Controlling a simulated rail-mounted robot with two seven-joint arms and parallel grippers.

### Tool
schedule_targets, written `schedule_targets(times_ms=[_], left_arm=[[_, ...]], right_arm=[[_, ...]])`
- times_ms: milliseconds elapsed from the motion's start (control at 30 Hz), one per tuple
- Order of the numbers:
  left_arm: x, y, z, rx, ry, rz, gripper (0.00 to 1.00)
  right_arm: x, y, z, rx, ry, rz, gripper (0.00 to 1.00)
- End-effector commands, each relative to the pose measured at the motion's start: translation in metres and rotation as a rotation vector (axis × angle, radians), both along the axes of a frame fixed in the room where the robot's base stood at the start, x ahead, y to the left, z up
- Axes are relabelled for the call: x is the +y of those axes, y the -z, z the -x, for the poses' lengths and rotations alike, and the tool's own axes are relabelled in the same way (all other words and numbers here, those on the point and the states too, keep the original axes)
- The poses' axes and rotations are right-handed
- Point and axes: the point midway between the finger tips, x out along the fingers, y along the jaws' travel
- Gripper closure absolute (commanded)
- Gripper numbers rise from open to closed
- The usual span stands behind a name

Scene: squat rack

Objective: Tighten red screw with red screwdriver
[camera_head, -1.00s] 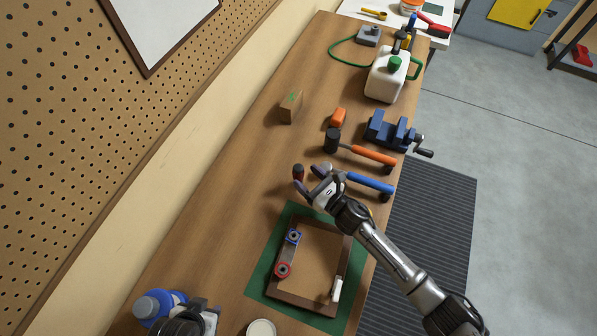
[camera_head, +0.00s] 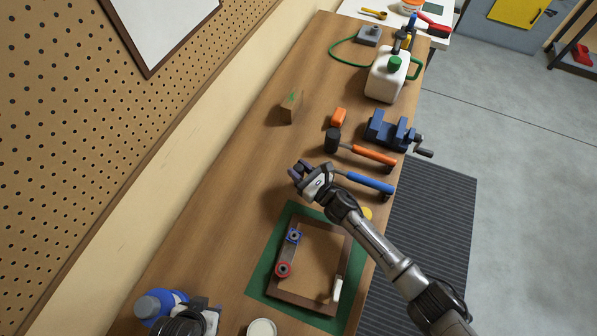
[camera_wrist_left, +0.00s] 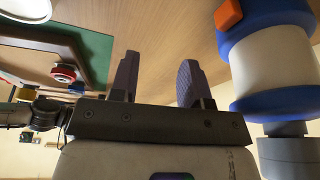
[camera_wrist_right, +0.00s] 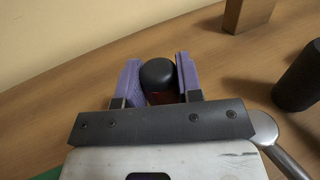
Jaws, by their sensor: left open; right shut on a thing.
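The red screw (camera_head: 283,270) sits at the lower left of a wooden frame (camera_head: 308,297) on a green mat. It also shows in the left wrist view (camera_wrist_left: 64,73). My right gripper (camera_head: 298,176) is at mid-bench, above and beyond the frame. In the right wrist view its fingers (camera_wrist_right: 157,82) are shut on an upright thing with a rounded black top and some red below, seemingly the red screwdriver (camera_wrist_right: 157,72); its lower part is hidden. My left gripper (camera_wrist_left: 158,80) is open and empty, beside a blue and white bottle (camera_wrist_left: 262,65).
A blue screw (camera_head: 293,236) sits above the red one. Beyond my right gripper are a blue-handled tool (camera_head: 368,182), an orange-handled hammer (camera_head: 370,155), a wooden block (camera_head: 291,107) and a blue vise (camera_head: 390,131). A round white-topped thing (camera_head: 262,328) stands at the bottom edge.

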Motion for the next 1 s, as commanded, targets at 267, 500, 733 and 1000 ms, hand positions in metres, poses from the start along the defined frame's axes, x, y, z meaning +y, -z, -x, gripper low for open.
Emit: schedule_targets(times_ms=[267, 500, 733, 1000], left_arm=[[0.003, 0.0, 0.0, 0.001, 0.006, -0.01, 0.57], [0.003, 0.0, 0.0, 0.0, 0.006, -0.009, 0.57], [0.001, -0.003, 0.0, 0.0, 0.003, -0.004, 0.57], [-0.001, -0.005, 0.0, 0.0, -0.003, 0.004, 0.57]], right_arm=[[0.0, 0.0, 0.0, 0.0, 0.0, 0.0, 0.91], [0.0, -0.003, 0.0, 0.0, 0.0, 0.0, 0.91], [0.0, -0.025, 0.0, -0.005, -0.001, 0.001, 0.91], [-0.027, -0.056, -0.004, -0.005, 0.001, 0.005, 0.91]])
